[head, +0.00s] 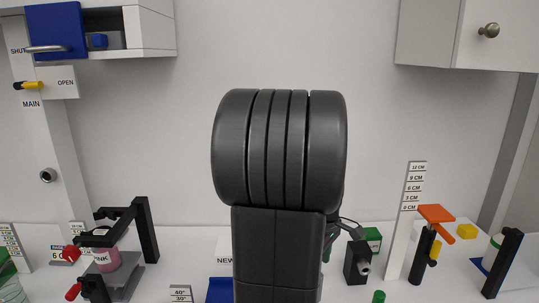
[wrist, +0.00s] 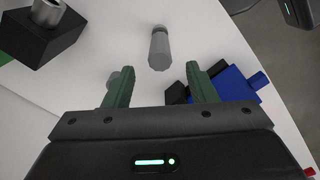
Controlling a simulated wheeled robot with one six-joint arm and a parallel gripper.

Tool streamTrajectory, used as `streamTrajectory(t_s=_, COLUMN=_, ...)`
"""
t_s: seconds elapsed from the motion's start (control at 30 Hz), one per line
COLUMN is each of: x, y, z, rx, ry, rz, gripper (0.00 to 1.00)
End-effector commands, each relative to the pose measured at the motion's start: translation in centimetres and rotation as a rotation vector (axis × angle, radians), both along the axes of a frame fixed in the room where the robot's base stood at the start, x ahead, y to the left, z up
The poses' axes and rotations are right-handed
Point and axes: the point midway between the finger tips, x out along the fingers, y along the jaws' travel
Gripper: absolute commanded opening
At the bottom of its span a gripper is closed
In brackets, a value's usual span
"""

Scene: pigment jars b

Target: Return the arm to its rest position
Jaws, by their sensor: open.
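My gripper (wrist: 158,68) shows in the wrist view, its two green fingers apart with a clear gap between them. Nothing is held between the fingers. A grey cylindrical object (wrist: 158,50) lies or stands beyond the fingertips; I cannot tell which, and it looks apart from them. In the head view my dark arm fills the middle of the picture and hides part of the table behind it.
A pink jar (head: 105,260) sits in a dark stand at left. An orange-topped post (head: 435,214) stands at right beside a height scale (head: 413,185). In the wrist view, a blue block (wrist: 228,84) is right of the fingers and a dark block (wrist: 45,45) is upper left.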

Motion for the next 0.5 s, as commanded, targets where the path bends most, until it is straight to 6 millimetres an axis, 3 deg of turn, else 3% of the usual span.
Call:
streamTrajectory(t_s=0.4, x=-0.1, y=0.0, z=-8.4, rx=0.001, ry=0.004, rz=0.0, gripper=0.52)
streamTrajectory(t_s=0.5, x=0.0, y=0.0, z=-8.2, rx=0.0, ry=-0.002, rz=0.069, gripper=0.52)
